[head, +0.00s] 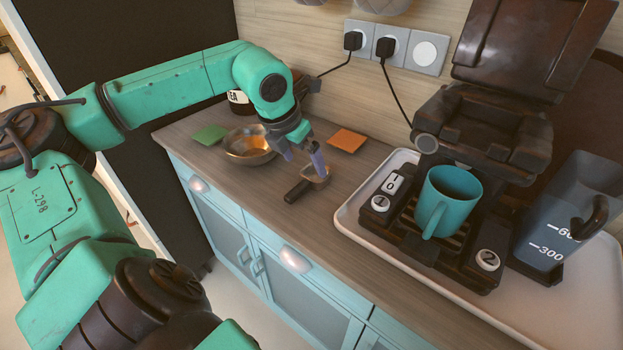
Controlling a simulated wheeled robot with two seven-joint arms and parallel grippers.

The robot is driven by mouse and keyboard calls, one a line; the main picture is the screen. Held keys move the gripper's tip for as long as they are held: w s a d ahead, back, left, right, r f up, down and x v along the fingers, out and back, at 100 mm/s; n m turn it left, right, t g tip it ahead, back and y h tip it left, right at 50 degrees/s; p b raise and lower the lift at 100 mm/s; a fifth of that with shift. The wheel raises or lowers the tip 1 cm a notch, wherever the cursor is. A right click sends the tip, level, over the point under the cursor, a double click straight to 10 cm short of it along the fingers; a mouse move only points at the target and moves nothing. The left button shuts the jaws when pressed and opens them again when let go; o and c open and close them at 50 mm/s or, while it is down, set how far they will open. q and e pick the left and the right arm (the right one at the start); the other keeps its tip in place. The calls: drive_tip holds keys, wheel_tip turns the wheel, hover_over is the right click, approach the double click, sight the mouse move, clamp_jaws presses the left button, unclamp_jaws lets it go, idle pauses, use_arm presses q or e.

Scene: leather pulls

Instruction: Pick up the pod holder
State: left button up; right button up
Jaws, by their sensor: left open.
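The pod holder (297,192) lies on the wooden counter near its front edge. Its dark handle points toward the front left, and its round tan head is at the back right. My left gripper (318,166) reaches down from the left and is open at the head of the pod holder. The fingers partly cover the head, and I cannot tell whether they touch it. My right gripper is not in view.
A metal bowl (246,149) stands left of the gripper, with green (210,134) and orange (347,140) squares nearby. A coffee machine (480,130) with a teal mug (447,199) and a grey water tank (565,215) stand on a white tray (345,213) at right.

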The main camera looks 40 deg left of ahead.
sight(308, 179)
use_arm(q)
drive_tip(key=p+x, duration=0.1)
drive_tip(key=x, duration=0.3)
drive_tip(key=shift+w+f+p, duration=0.1)
drive_tip(key=shift+f+p, duration=0.15)
drive_tip(key=shift+p, duration=0.05)
drive_tip(key=shift+w+f, duration=0.25)
drive_tip(key=shift+f, duration=0.3)
drive_tip(key=c, duration=1.1)
wheel_tip(308, 179, up, 20)
